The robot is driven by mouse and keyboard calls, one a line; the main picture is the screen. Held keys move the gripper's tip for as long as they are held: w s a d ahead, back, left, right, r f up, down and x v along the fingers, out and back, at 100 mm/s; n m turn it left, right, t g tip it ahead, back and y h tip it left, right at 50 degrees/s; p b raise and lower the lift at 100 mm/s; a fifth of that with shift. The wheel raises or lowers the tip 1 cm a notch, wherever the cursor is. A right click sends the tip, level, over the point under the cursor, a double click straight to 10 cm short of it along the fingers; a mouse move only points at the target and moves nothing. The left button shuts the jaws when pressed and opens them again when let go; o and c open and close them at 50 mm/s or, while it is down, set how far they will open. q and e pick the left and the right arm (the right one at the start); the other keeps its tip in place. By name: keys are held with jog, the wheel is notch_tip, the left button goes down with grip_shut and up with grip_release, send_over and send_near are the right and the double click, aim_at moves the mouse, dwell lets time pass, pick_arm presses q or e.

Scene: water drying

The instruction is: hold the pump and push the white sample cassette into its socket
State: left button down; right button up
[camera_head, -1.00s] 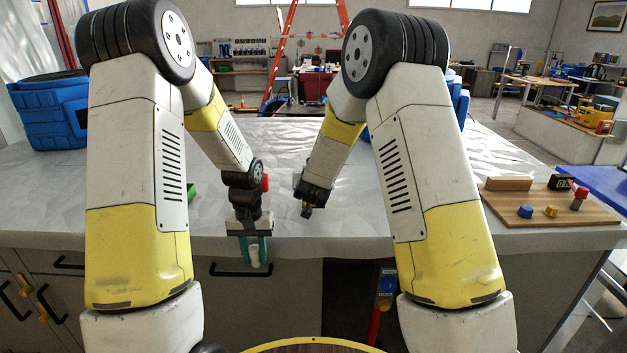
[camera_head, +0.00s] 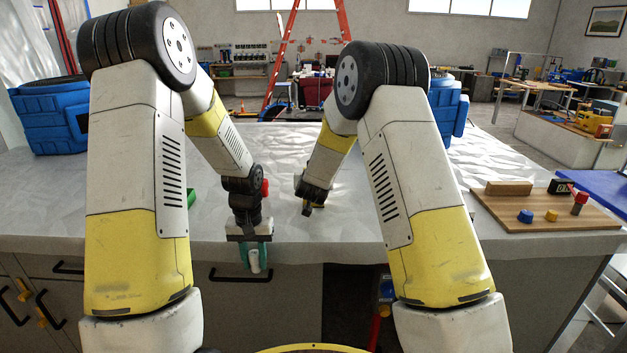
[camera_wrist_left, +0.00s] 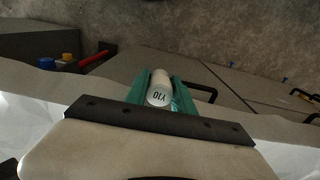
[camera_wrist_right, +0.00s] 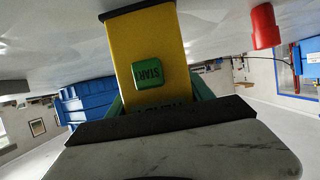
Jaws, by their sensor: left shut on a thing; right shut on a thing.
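My left gripper (camera_head: 256,258) has green fingers pointing down in front of the table's front edge. It is shut on the white sample cassette (camera_head: 254,263), a small rounded piece marked "Y10" in the left wrist view (camera_wrist_left: 159,90). My right gripper (camera_wrist_right: 160,98) is shut on a yellow block-shaped body, apparently the pump (camera_wrist_right: 150,30), with a green START button (camera_wrist_right: 148,74). In the head view my right gripper (camera_head: 308,208) is over the table, to the right of the left one and apart from it. The pump is mostly hidden there, and I cannot make out its socket.
A wooden board (camera_head: 590,218) with blue, yellow and red pieces lies at the table's right. A blue crate (camera_head: 45,120) stands at the left, and a green item (camera_head: 190,197) is partly hidden behind my left arm. The pale tabletop (camera_head: 350,222) has free room between.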

jog(key=shift+f, duration=0.35)
dwell(0.3)
jog(key=o, duration=1.7)
jog(key=c, duration=1.1)
jog(key=shift+c, duration=0.2)
